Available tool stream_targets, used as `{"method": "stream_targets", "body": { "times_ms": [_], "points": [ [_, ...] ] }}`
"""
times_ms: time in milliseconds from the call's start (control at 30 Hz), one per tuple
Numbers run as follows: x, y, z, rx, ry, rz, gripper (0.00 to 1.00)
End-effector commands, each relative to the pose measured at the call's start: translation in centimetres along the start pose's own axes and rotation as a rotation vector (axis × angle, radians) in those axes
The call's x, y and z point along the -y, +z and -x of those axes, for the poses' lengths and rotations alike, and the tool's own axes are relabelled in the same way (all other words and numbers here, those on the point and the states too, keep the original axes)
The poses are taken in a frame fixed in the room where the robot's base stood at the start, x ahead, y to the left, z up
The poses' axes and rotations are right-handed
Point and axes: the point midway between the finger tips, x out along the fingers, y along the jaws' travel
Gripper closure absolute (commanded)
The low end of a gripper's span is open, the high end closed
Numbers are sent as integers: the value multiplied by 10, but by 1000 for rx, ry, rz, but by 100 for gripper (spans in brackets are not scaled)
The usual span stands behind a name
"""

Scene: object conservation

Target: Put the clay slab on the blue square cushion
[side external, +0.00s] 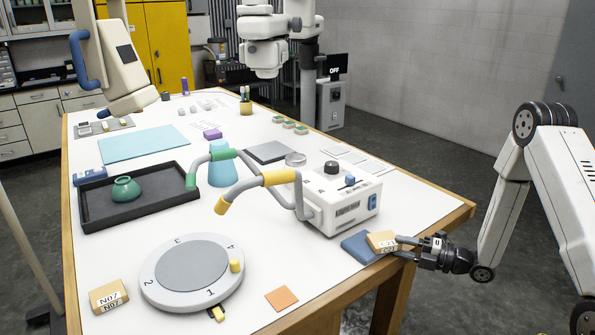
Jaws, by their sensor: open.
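A tan, labelled block (381,240), which looks like the clay slab, rests on the blue square cushion (358,248) near the table's right front edge. It sits towards the cushion's right side and looks slightly tilted. My gripper (403,249) is at the block's right end, reaching in low from the right. It is open, with its fingers close to the block; whether they touch it I cannot tell. The cushion's right part is hidden behind the block and the fingers. A second tan labelled block (109,296) lies at the table's front left.
A white machine (345,207) with curved grey tubes stands just behind the cushion. A round numbered dial (192,272) and an orange square (281,298) lie to the left. A black tray (95,213) holds a green pot (126,190). The table's right edge is close to my gripper.

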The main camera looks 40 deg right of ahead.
Motion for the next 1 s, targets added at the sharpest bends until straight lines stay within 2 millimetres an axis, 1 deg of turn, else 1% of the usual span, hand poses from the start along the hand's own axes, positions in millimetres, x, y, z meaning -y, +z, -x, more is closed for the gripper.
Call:
{"method": "stream_targets", "body": {
  "times_ms": [167, 367, 1000],
  "points": [
    [-3, 0, 0, 0, 0, 1, 57],
    [-2, 1, 14, 3, -1, -1, 57],
    [-3, 1, 87, 3, 0, 0, 57]
  ]
}}
